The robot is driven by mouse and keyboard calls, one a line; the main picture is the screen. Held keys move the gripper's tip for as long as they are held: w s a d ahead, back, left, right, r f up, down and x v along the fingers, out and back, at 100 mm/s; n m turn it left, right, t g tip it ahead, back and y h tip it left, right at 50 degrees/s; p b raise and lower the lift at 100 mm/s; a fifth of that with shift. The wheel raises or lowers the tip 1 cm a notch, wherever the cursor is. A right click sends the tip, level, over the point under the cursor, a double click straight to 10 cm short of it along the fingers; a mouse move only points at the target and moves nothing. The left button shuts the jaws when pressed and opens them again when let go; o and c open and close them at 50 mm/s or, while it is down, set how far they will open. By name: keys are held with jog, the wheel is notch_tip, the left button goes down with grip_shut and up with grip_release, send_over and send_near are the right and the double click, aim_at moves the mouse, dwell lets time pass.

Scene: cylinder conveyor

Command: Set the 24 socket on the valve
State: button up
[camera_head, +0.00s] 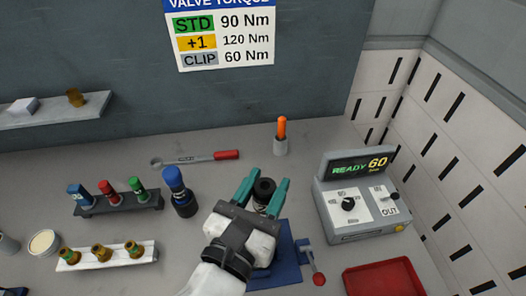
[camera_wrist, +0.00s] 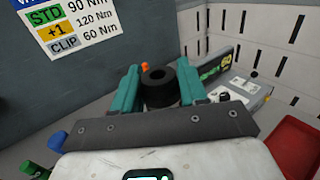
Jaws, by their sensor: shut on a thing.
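My gripper (camera_head: 263,192) has teal fingers shut on a black socket (camera_head: 264,186), round with a hole in its top. The held socket also shows between the fingertips in the wrist view (camera_wrist: 158,86). No size mark can be read on it. My gripper is over a blue fixture (camera_head: 284,262) that has a lever with a red knob (camera_head: 318,279). My gripper and arm hide much of this fixture. I cannot see a valve there, nor tell whether the socket touches anything below. Three brass-coloured valve-like pieces, one of them (camera_head: 101,253), stand on a white rack (camera_head: 118,260).
A black rack (camera_head: 120,208) holds blue, red and green pieces. A blue-topped black tool (camera_head: 178,192) stands beside it. A red-handled wrench (camera_head: 196,159) lies behind. A grey holder with an orange-handled tool (camera_head: 282,130), a control box reading READY 60 (camera_head: 360,195) and a red tray (camera_head: 384,280) are nearby.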

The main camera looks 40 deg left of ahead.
aim_at(254, 203)
jog(key=shift+y, duration=0.5)
jog(key=f+b, duration=0.1)
jog(key=b, duration=0.1)
jog(key=a+f+b, duration=0.1)
jog(key=b, duration=0.1)
jog(key=s+f+b, duration=0.1)
jog(key=b, duration=0.1)
jog(key=shift+a+f, duration=0.25)
jog(key=shift+a, duration=0.15)
jog(key=shift+f+n, duration=0.3)
jog(key=shift+f, duration=0.35)
jog(key=shift+p, duration=0.35)
jog(key=shift+f+b, duration=1.15)
jog(key=shift+f, duration=1.15)
jog(key=o, duration=1.2)
